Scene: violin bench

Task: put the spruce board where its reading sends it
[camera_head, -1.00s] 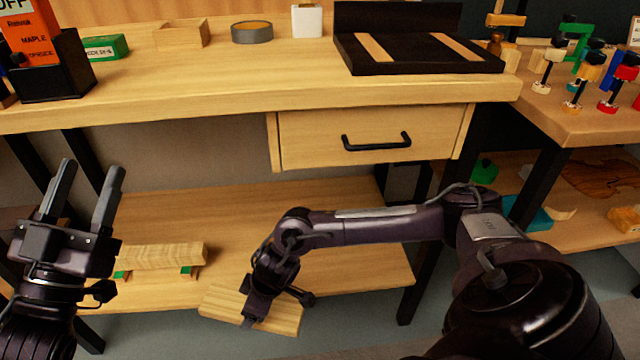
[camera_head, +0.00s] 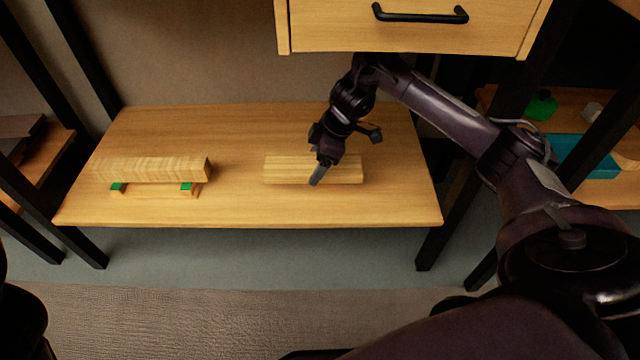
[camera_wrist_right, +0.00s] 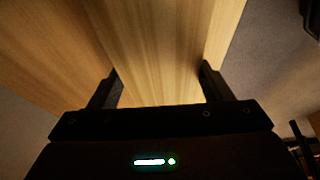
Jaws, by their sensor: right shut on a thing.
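The spruce board (camera_head: 345,170), a pale plain block, is in my right gripper (camera_head: 320,174). It is level, at the right-hand half of the low wooden shelf (camera_head: 240,213). I cannot tell whether it touches the shelf. In the right wrist view the pale wood of the board (camera_wrist_right: 165,50) fills the space between the two fingers (camera_wrist_right: 160,90). The gripper hides part of the board in the head view. My left gripper is out of view. No reading shows in these frames.
Another pale, striped block (camera_head: 150,170) rests on supports with green pads (camera_head: 187,187) at the shelf's left. Bare shelf lies between the two blocks. A drawer (camera_head: 410,27) hangs above, and dark table legs (camera_head: 470,160) stand at the right.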

